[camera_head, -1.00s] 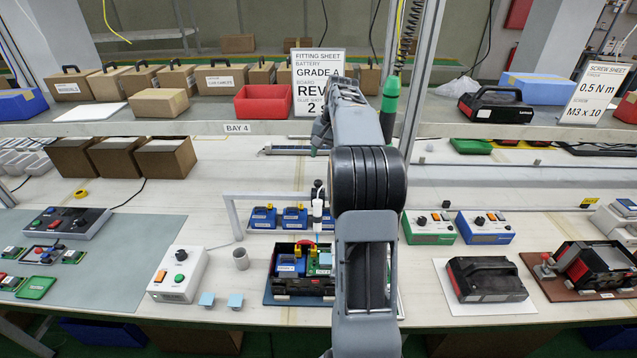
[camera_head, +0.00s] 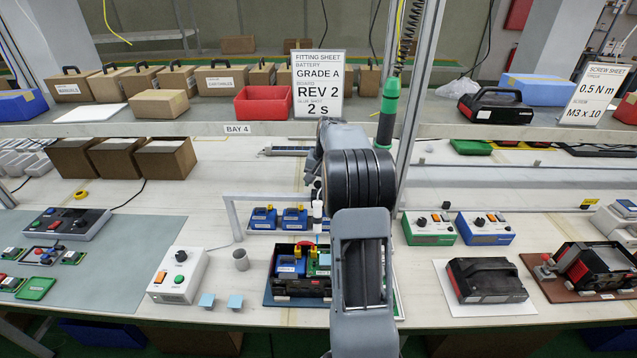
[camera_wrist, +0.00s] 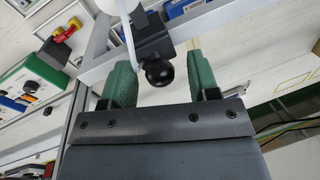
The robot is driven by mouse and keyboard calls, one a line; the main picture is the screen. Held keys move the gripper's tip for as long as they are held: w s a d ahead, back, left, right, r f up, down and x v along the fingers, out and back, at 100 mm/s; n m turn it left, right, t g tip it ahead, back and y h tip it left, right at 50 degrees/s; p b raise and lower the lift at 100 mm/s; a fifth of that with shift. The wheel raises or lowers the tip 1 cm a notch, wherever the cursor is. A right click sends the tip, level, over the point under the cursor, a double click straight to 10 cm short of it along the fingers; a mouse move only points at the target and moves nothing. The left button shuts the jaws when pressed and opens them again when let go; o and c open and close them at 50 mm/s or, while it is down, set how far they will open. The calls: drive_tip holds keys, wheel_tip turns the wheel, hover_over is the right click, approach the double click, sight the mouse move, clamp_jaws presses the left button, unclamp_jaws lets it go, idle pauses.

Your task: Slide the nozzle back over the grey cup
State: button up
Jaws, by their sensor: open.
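The nozzle (camera_head: 317,209) is a white upright cylinder under a dark carriage on a pale rail (camera_head: 262,197). It stands near the rail's right end, beside my arm and behind the open device. The grey cup (camera_head: 241,259) stands on the table, to the left of the nozzle and nearer me. In the wrist view my gripper (camera_wrist: 160,50) is open, its two green fingers on either side of a black ball knob (camera_wrist: 159,72) on the carriage. A gap shows on both sides of the knob. In the head view my arm hides the gripper.
An open battery device (camera_head: 300,287) sits right of the cup. Blue units (camera_head: 264,217) stand beneath the rail. A shelf edge (camera_head: 180,128) runs behind.

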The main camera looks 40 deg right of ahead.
drive_tip(key=shift+c, duration=0.2)
clamp_jaws()
idle(0.3)
